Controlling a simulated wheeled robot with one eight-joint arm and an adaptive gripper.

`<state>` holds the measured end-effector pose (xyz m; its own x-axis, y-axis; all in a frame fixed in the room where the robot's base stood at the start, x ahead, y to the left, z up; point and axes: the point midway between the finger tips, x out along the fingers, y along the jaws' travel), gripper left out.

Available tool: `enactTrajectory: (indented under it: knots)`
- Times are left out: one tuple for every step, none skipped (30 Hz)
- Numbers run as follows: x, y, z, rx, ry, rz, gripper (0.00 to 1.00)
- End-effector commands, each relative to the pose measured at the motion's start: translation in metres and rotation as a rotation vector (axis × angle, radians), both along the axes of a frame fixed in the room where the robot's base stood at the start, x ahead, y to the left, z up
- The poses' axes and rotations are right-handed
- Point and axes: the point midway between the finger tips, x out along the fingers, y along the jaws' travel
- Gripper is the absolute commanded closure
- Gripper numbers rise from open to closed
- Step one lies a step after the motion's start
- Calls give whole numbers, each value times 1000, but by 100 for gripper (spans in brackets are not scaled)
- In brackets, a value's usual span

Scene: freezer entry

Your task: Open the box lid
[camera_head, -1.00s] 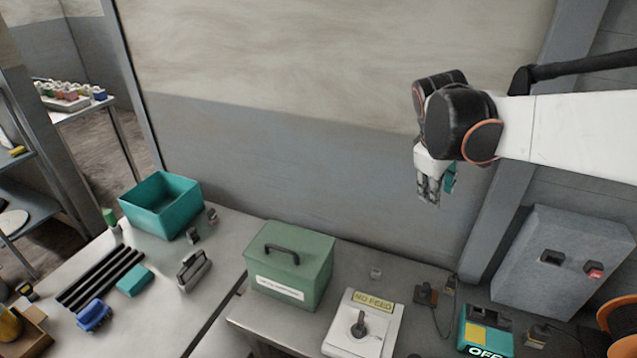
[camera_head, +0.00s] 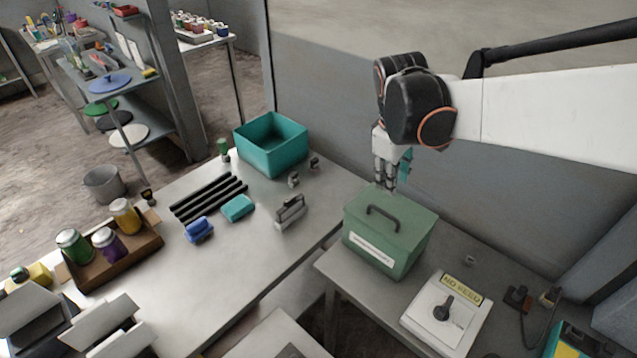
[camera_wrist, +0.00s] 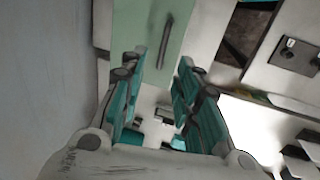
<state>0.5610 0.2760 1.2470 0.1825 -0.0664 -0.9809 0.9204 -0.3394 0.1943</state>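The green box (camera_head: 385,240) stands on a grey table with its lid (camera_head: 408,213) shut. A dark arched handle (camera_head: 383,213) sits on the lid, and a white label is on the front. My gripper (camera_head: 386,184) points down near the box's far edge, behind the handle in the head view. In the wrist view my gripper (camera_wrist: 161,68) is open, with its teal-padded fingers apart and nothing between them. The green lid (camera_wrist: 140,22) and handle (camera_wrist: 165,38) appear beyond the fingertips there. The fingers look clear of the handle; the exact height gap is unclear.
A white switch panel (camera_head: 418,318) marked "NO FEED" lies right of the box. The left table holds a teal open bin (camera_head: 270,150), black rods (camera_head: 208,197), a grey handled block (camera_head: 290,212) and a jar tray (camera_head: 150,240). A wall rises behind the box.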

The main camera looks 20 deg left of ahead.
Motion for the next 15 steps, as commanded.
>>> enactTrajectory:
  knots:
    - [-10, 7, -6, 0, 0, 20, 70]
    - [-9, 7, -11, 0, 0, 20, 70]
    - [-8, 6, -18, 1, 0, 21, 70]
    - [-6, 6, -24, 1, 0, 21, 70]
    - [-5, 6, -30, 1, 0, 21, 70]
    - [-3, 5, -38, 1, -1, 20, 70]
    - [-2, 5, -44, 1, -1, 20, 70]
    - [0, 4, -50, 1, -1, 19, 70]
    - [2, 4, -58, 0, -1, 18, 70]
    - [3, 3, -64, 0, -1, 17, 70]
    - [4, 3, -70, 0, -1, 17, 70]
    - [6, 2, -77, 0, -1, 16, 70]
    - [7, 2, -82, 0, -1, 16, 70]
    - [8, 1, -87, 0, -1, 16, 70]
    - [10, 1, -93, 1, -1, 15, 70]
